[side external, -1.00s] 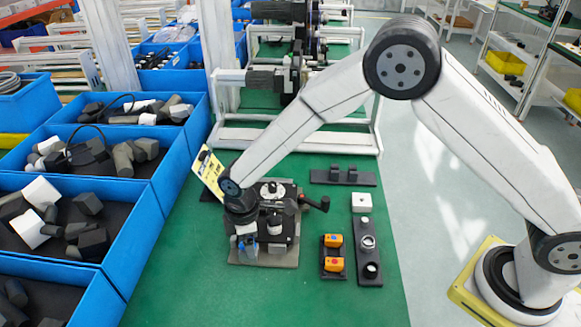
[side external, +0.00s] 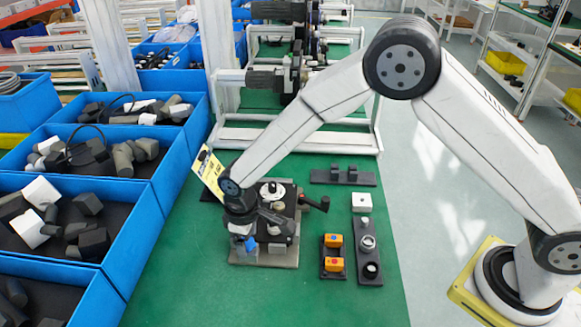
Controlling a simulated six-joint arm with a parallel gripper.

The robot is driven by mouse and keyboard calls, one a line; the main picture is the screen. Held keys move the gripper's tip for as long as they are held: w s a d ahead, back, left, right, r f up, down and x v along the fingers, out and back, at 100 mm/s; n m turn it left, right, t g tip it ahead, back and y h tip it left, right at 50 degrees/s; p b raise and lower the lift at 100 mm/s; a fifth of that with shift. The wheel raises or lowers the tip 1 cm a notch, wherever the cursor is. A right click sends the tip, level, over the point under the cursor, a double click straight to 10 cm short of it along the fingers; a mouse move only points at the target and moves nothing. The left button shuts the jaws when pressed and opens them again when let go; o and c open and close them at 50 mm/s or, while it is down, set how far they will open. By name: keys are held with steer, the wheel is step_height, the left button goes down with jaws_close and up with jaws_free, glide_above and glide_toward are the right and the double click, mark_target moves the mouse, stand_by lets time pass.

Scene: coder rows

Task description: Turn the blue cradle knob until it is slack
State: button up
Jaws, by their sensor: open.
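The blue cradle knob (side external: 250,244) is a small blue piece at the front left of a dark fixture on a grey base plate (side external: 264,261). My gripper (side external: 249,236) points down at the knob, with its jaws open. The fingertips are close around or just above the knob; I cannot tell whether they touch it. The wrist and the dark gripper body hide part of the fixture. A round white dial (side external: 271,192) and a black-handled crank (side external: 318,204) show on the fixture behind and right of my gripper.
A small rack with orange blocks (side external: 333,264) and a dark strip with round parts (side external: 368,240) stand to the right. A dark bracket (side external: 343,178) lies behind them. A yellow card (side external: 208,172) stands behind left. Blue bins (side external: 150,212) line the left. Green table is clear in front.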

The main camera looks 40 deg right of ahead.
steer(key=shift+m, duration=2.1)
jaws_close()
steer(key=shift+n, duration=1.4)
jaws_free()
steer(key=shift+r, duration=0.15)
steer(key=shift+r, duration=2.4)
steer(key=shift+d, duration=0.1)
